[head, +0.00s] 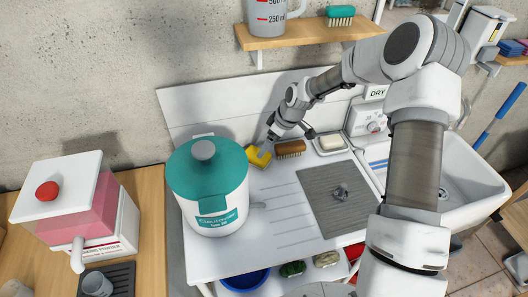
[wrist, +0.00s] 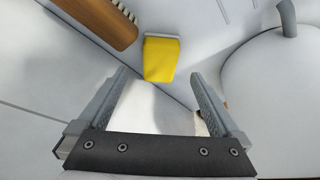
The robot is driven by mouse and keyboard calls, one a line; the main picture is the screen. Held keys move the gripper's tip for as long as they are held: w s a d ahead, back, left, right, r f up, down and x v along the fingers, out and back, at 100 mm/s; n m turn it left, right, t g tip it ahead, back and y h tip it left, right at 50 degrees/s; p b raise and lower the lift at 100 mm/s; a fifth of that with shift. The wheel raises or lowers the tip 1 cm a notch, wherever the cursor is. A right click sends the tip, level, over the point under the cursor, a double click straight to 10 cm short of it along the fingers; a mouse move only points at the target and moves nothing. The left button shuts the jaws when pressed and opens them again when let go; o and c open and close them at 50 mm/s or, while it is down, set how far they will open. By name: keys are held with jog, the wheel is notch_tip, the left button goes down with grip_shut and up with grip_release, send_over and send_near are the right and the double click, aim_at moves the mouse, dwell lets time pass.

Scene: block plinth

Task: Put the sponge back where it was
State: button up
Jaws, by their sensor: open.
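The yellow sponge (head: 258,157) lies on the white worktop near the back panel, between the teal-lidded canister and a brown brush. In the wrist view the sponge (wrist: 161,62) has a pale strip along its far end. My gripper (wrist: 160,77) is open and empty. In that view its fingertips are to either side of the sponge's near end, with the sponge mostly beyond them; I cannot tell the height gap. In the head view my gripper (head: 288,132) is above the back of the worktop, up and right of the sponge.
The canister (head: 208,185) stands close left of the sponge. The brown brush (head: 290,148) and a soap dish (head: 330,143) are to its right. A grey ribbed mat (head: 340,205) lies in front of them. A shelf (head: 310,36) with a jug overhangs the back wall.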

jog(key=shift+v, duration=2.2)
jog(key=s+d+r+m+t+h, duration=0.1)
jog(key=s+d+r+m+h, duration=0.15)
jog(key=s+r, duration=0.6)
jog(key=s+d+r+m+h, duration=0.2)
jog(key=s+d+r+m, duration=0.1)
jog(key=s+r, duration=0.55)
jog(key=s+d+r+m+t, duration=0.1)
jog(key=s+r+m, duration=0.1)
jog(key=s, duration=0.5)
jog(key=s+d+r+m+t, duration=0.1)
jog(key=s+r+m, duration=0.2)
jog(key=s, duration=0.5)
jog(key=shift+s+r+m+y, duration=0.2)
jog(key=shift+r+m+y, duration=0.15)
jog(key=shift+r, duration=0.55)
